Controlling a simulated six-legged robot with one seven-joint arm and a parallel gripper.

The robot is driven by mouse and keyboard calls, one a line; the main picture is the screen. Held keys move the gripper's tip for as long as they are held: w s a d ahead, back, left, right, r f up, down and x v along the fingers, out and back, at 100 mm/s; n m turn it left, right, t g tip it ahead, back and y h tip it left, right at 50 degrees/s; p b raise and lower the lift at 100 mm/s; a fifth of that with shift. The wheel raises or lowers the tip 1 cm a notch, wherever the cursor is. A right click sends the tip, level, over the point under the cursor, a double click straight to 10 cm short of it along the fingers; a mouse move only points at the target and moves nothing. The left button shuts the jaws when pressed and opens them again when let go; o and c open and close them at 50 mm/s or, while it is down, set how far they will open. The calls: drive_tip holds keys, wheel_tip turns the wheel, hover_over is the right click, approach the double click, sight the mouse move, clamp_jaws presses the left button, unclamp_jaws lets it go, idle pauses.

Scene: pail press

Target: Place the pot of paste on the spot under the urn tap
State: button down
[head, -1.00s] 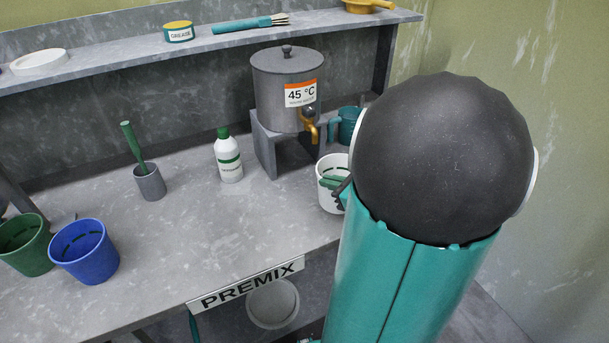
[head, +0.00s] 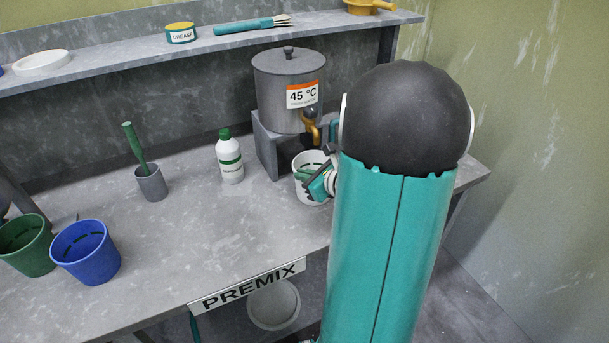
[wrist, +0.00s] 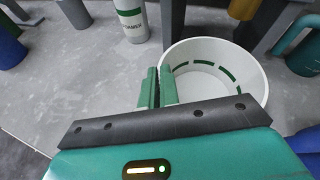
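The white pot (head: 311,193) with green dashes around its inside is just in front of the urn stand. It also shows in the wrist view (wrist: 222,70). My gripper (wrist: 158,78) is shut on its left wall, one green finger inside and one outside. In the head view my arm partly covers the pot. The grey urn (head: 285,85), labelled 45 °C, stands on a grey stand (head: 268,148). Its amber tap (head: 311,128) is above and behind the pot. The spot under the tap is hidden. I cannot tell whether the pot touches the bench.
A white bottle with green cap (head: 229,160) stands left of the stand. A teal mug (wrist: 304,52) is close to the pot's right. A grey cup with green-handled tool (head: 151,183), blue pail (head: 86,252) and green pail (head: 26,245) are farther left. The middle bench is clear.

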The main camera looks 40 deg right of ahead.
drive_tip(key=c, duration=1.6)
unclamp_jaws()
drive_tip(key=shift+f, duration=0.1)
drive_tip(key=shift+c, duration=0.2)
